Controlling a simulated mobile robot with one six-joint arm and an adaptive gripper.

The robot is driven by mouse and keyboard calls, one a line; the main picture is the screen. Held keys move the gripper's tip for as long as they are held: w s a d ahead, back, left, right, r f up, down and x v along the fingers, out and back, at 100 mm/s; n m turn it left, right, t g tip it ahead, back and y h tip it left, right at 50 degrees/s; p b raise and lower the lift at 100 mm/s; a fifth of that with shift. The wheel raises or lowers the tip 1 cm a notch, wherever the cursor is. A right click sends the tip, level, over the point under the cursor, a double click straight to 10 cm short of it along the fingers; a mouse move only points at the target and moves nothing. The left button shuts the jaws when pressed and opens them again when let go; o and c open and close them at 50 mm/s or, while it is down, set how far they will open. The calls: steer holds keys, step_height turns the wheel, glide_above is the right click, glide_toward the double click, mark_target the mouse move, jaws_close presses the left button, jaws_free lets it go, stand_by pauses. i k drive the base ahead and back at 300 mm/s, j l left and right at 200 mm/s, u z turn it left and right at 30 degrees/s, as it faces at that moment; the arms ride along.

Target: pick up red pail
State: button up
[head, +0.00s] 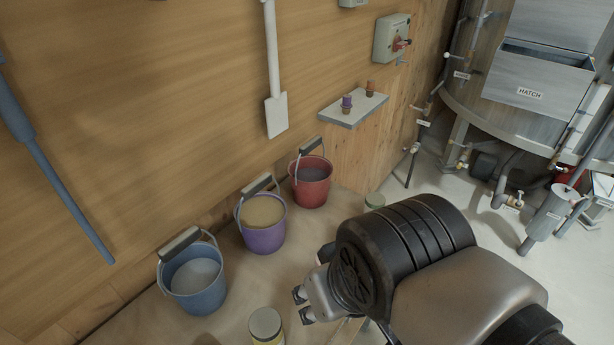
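The wrist hides part of the gripper.
A purple pail (261,230) with tan contents stands left of the red one, and a blue pail (198,290) stands farther left. A yellow-labelled can (265,325) is near my gripper.

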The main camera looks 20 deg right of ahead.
mark_target(310, 175)
steer(key=k+j+u, duration=0.15)
steer(key=k+u, duration=0.2)
steer(key=k, duration=0.3)
steer(key=u, duration=0.45)
steer(key=l+u, duration=0.1)
steer(key=u, duration=0.3)
steer(key=l+u, duration=0.1)
steer(key=u, duration=0.8)
steer(key=l+u, duration=0.1)
steer(key=u, duration=0.3)
steer(key=k+l, duration=0.2)
steer(key=l, duration=0.25)
steer(key=k+l, duration=0.15)
steer(key=l, duration=0.25)
steer(key=k+l+u, duration=0.1)
steer(key=l, duration=0.35)
steer(key=k+l, duration=0.5)
steer(key=l, duration=0.3)
steer(key=k+l+u, duration=0.1)
steer(key=l, duration=0.35)
steer(key=k+l, duration=0.3)
steer(key=l, duration=0.1)
